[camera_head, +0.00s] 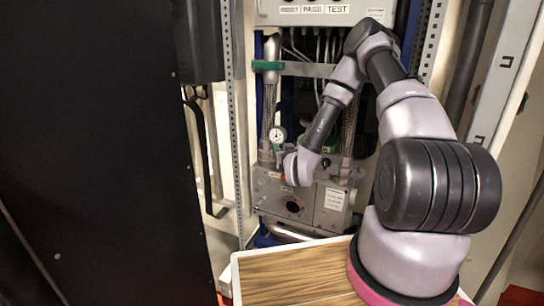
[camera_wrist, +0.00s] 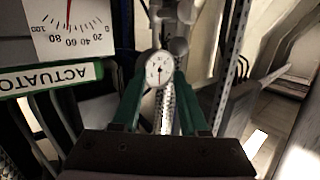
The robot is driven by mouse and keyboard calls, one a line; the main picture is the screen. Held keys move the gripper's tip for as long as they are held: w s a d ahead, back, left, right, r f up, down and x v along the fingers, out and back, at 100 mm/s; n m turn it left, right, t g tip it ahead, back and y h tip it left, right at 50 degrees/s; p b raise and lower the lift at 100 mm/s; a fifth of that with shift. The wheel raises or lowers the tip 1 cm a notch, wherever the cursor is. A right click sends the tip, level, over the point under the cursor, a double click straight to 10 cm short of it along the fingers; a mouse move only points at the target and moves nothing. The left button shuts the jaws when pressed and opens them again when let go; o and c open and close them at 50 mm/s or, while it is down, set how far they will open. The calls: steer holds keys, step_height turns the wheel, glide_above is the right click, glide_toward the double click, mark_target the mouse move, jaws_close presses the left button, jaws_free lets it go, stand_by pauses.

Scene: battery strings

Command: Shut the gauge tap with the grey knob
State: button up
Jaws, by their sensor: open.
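A small round gauge with a white dial (camera_wrist: 159,68) shows in the wrist view between the tips of my gripper's two green fingers. In the head view the gauge (camera_head: 277,134) stands above the grey box, beside the end of my arm. My gripper (camera_wrist: 161,88) is open, with no object clearly held. I cannot tell whether the fingers touch anything. Grey rounded fittings (camera_wrist: 179,46) show just above and right of the gauge. I cannot tell for sure which of them is the grey knob, or how the tap is turned.
A grey control box (camera_head: 293,206) with a dark round port sits below the gauge. A larger square dial (camera_wrist: 68,26) and a green ACTUATOR label (camera_wrist: 50,78) are at the left in the wrist view. A perforated post (camera_head: 232,110) and a black cabinet (camera_head: 100,150) stand left.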

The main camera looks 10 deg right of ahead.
mark_target(272, 155)
steer(key=s+a+f+t, duration=0.2)
steer(key=s+a+f, duration=0.1)
steer(key=s+f, duration=0.25)
steer(key=shift+h, duration=0.3)
steer(key=w, duration=1.1)
steer(key=shift+w+d+f, duration=0.1)
steer(key=shift+w+d, duration=0.05)
steer(key=shift+d, duration=0.1)
jaws_close()
